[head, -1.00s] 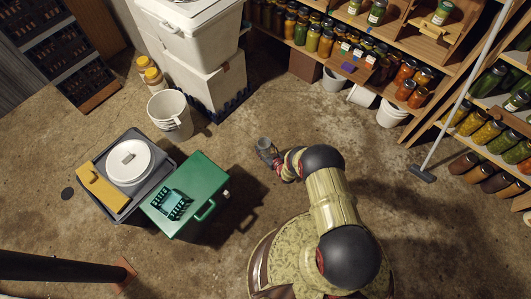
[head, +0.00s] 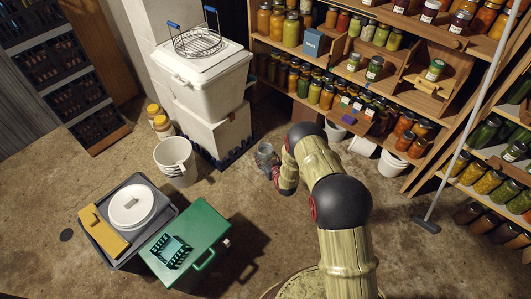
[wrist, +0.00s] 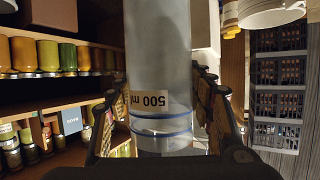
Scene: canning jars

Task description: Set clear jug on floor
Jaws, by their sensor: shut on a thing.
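The clear jug (head: 266,155) is at the end of my arm in the head view, over the concrete floor right of the white stacked bins. In the wrist view the jug (wrist: 160,65) fills the middle, with blue rings and a "500 ml" label that reads upside down. My gripper (head: 277,172) is shut on it, with one finger on each side of it in the wrist view (wrist: 160,110). The jug looks upright. I cannot tell whether its base touches the floor or hangs above it.
Shelves of jars (head: 340,85) stand behind, with white buckets (head: 394,168) at their foot. The white bins (head: 215,125) stand left of the jug. A green case (head: 190,235) and a grey tub (head: 165,212) sit at front left. Bare floor lies around the jug.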

